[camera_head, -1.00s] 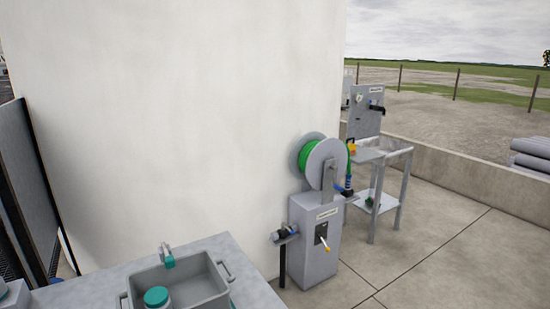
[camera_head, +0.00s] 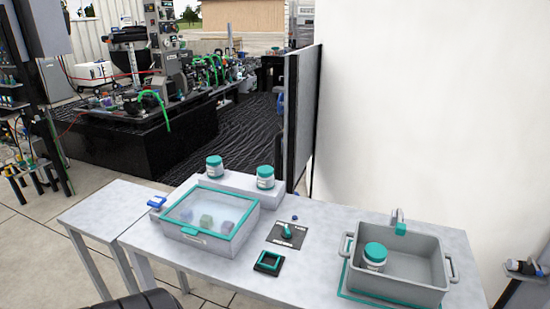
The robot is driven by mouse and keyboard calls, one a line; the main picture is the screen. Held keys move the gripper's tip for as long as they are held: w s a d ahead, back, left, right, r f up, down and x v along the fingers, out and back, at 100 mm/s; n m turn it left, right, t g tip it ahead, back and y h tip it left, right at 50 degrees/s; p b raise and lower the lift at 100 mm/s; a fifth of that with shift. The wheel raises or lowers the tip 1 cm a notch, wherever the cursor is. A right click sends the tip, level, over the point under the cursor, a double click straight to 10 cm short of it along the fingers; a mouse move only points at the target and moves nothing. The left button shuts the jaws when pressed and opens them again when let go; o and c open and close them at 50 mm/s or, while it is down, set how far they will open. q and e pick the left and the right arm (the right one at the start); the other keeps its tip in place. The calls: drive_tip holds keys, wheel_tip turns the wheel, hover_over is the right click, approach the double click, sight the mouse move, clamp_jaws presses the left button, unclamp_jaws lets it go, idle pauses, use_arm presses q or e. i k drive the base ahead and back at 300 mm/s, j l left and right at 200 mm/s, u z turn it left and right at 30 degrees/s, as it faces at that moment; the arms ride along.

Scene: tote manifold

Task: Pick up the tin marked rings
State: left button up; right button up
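Three white tins with teal lids are in view. One tin (camera_head: 214,167) and another tin (camera_head: 265,177) stand upright on a raised grey ledge (camera_head: 240,188) at the back left of the table. A third tin (camera_head: 375,257) stands inside the grey tote (camera_head: 417,295) at the right. The tins carry pale labels, but the lettering is too small to read, so I cannot tell which is marked rings.
A teal-framed clear-lidded box (camera_head: 211,213) with several small blocks inside sits before the ledge. A dial plate (camera_head: 287,236) and a small teal-and-black square frame (camera_head: 269,262) lie mid-table. A dark panel (camera_head: 302,120) stands behind the table; a white wall (camera_head: 430,110) is at right.

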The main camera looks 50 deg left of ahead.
sight(213, 173)
drive_tip(key=u, duration=2.1)
drive_tip(key=i+j, duration=0.15)
drive_tip(key=j, duration=0.2)
drive_tip(key=i+j, duration=0.15)
drive_tip(key=j, duration=0.2)
drive_tip(key=i+j, duration=0.15)
drive_tip(key=j, duration=0.15)
drive_tip(key=i+j+z, duration=0.1)
drive_tip(key=j, duration=0.25)
drive_tip(key=i, duration=0.05)
